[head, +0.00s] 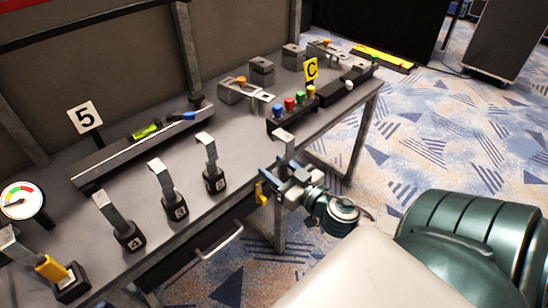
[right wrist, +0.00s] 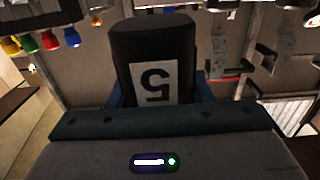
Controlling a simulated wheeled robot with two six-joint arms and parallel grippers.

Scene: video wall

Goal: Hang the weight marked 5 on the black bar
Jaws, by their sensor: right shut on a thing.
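My right gripper (head: 284,181) is shut on a black weight (right wrist: 155,55) with a white label marked 5. The label appears upside down in the right wrist view, between the blue fingers. In the head view a bent metal hook strip (head: 284,137) stands up above the gripper, at the bench's front edge. The gripper hides most of the weight there. A long dark bar (head: 105,168) with a green vial lies on the bench to the left. A shorter black bar (head: 345,94) lies at the right end. I cannot tell which bar is meant. My left gripper is not in view.
Several hooked black weights (head: 214,181) stand along the front of the grey bench (head: 240,135). A dial (head: 20,202) and a yellow-handled piece (head: 52,268) are at the left. Coloured knobs (head: 289,103) stand near the right end. The patterned floor right of the bench is open.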

